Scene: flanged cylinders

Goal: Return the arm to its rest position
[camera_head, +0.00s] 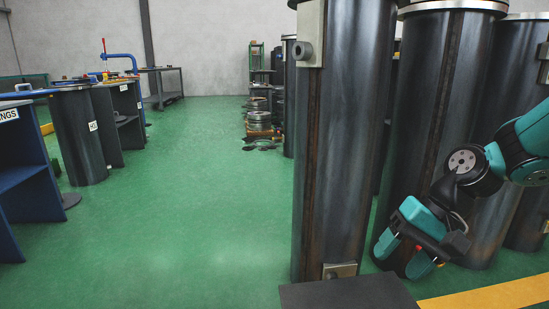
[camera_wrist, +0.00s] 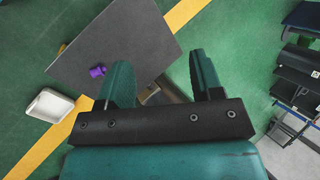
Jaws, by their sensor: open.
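My gripper (camera_head: 403,254) hangs at the lower right of the head view, with its two teal fingers spread and pointing down. It is in front of a tall dark flanged cylinder (camera_head: 440,110). In the wrist view my gripper (camera_wrist: 163,80) is open, with nothing held between the fingers. Part of my arm shows at the right edge of the head view. Another tall dark cylinder (camera_head: 345,150) stands to the left of the gripper, with pale metal fittings near its top and bottom.
A grey flat top (camera_head: 350,293) lies low in front; in the wrist view a grey top (camera_wrist: 115,45) bears a small purple object (camera_wrist: 97,71). A white tray (camera_wrist: 50,105) lies beside it. Blue shelving (camera_head: 25,180) stands left. Green floor (camera_head: 190,200) is clear mid-view.

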